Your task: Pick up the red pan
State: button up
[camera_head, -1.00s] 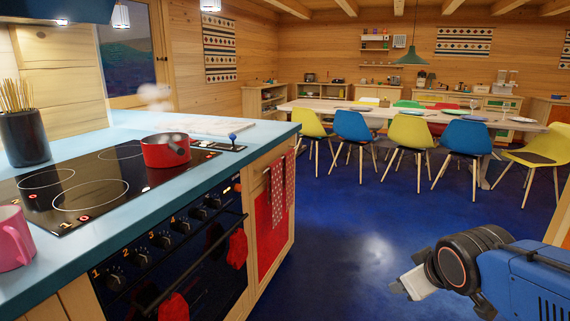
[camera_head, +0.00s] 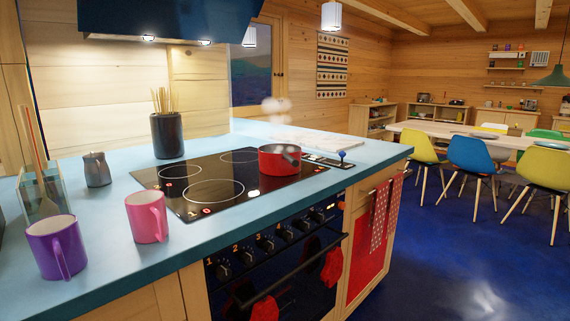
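The cooktop is set into a light blue counter (camera_head: 110,245), above an oven. My gripper is not in view now, so its state and distance from the pan cannot be seen.
A pink mug (camera_head: 147,217), a purple mug (camera_head: 56,247) and a grey metal jug (camera_head: 97,169) stand left of the cooktop. A dark utensil pot (camera_head: 167,136) stands behind it. The oven handle (camera_head: 290,277) juts out in front. Blue floor (camera_head: 450,260) is clear at right.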

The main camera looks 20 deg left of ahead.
aim_at(279, 159)
jog(key=i+j+u, duration=0.1)
jog(key=u, duration=1.5)
jog(key=k+u, duration=0.1)
jog(key=u, duration=0.15)
jog(key=i+z, duration=0.2)
jog(key=z, duration=0.25)
